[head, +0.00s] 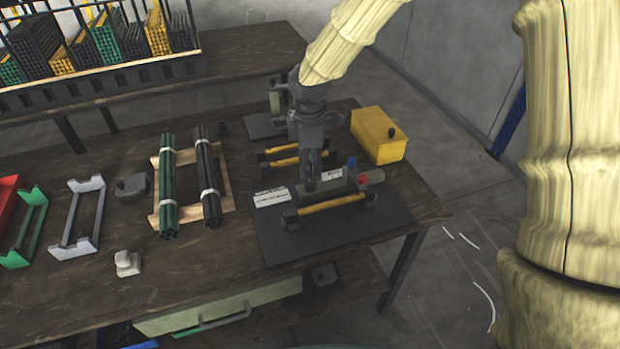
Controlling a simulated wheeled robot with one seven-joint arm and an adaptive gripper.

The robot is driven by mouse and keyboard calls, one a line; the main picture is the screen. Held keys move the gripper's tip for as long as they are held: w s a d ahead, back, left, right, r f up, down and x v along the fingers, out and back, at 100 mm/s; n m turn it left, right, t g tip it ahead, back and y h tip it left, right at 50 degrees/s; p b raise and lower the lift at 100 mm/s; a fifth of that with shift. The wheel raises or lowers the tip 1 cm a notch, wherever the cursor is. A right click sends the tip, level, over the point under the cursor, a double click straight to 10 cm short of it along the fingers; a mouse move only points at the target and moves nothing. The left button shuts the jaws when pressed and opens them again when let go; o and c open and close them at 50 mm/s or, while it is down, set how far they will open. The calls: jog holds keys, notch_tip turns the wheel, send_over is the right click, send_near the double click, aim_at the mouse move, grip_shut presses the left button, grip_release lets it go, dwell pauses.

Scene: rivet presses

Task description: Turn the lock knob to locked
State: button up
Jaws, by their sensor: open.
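A rivet press (330,197) with a grey-green body and a yellow bar along its front stands on a dark mat (385,222) at the table's right end. A small blue part (351,162) and a small red part (362,180) sit at its right end. I cannot tell which part is the lock knob or read its setting. My gripper (311,184) points down over the left-middle of the press, left of the blue and red parts. It is open. Its fingertips are small and dark, and contact with the press cannot be made out. It hides part of the press behind it.
Yellow bars (283,160) lie behind and left. Green rods (168,190) and black rods (208,180) lie on a wooden frame at left.

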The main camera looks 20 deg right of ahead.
aim_at(310, 182)
jog(key=shift+f, duration=2.8)
jog(key=shift+c, duration=0.4)
jog(key=c, duration=0.9)
